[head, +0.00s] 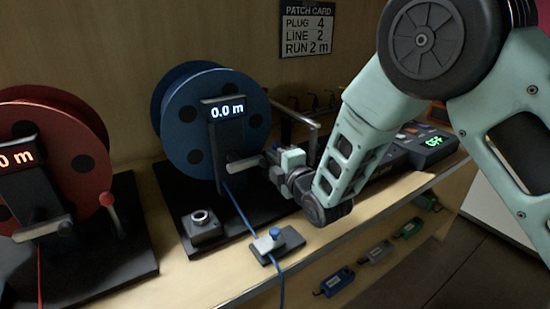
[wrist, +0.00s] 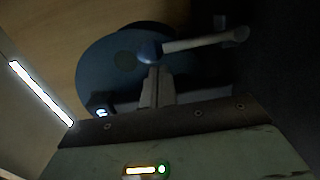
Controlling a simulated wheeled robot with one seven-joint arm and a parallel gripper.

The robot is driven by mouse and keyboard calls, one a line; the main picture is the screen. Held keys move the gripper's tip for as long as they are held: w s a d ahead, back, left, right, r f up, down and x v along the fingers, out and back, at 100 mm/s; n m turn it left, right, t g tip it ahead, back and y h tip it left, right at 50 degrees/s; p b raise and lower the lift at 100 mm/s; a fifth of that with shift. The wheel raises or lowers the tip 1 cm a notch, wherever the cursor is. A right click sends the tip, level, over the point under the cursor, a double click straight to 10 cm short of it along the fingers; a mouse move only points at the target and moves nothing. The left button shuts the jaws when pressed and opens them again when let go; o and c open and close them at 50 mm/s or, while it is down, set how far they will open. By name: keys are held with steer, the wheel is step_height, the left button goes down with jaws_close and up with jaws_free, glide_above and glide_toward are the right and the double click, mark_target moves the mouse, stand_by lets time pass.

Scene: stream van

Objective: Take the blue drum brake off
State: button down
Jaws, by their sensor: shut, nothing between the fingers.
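The blue drum (head: 190,130) stands on a dark base, with a display reading 0.0 m on its front post. A grey crank bar (head: 245,163) sticks out below the display. My gripper (head: 268,158) is at the right of this crank, in front of the drum. In the wrist view my gripper (wrist: 156,86) is shut and empty, pointing at the drum's face (wrist: 100,70). A blue ball knob (wrist: 150,53), apparently the brake's, is just beyond the fingertips; I cannot tell whether they touch. The brake lever is hidden behind my gripper in the head view.
A red drum (head: 85,150) with a red-knobbed lever (head: 106,199) stands at the left. A blue cable runs down through a small clamp block (head: 270,240) near the shelf edge.

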steer(key=shift+w+d+m, duration=0.15)
steer(key=shift+d+m, duration=0.05)
steer(key=shift+m, duration=0.1)
steer(key=shift+w+d+b, duration=0.1)
steer(key=shift+d+b, duration=0.1)
steer(key=shift+b, duration=0.2)
steer(key=shift+w+d+f+m+b, duration=0.1)
steer(key=shift+w+d+m+b, duration=0.6)
steer(key=shift+d+b, duration=0.5)
steer(key=shift+w+d+f+m+b, duration=0.1)
steer(key=shift+w+d+m+b, duration=0.4)
steer(key=shift+w+d+b, duration=0.65)
steer(key=shift+s+a+b, duration=0.15)
steer(key=shift+s+b, duration=0.15)
steer(key=shift+s, duration=0.05)
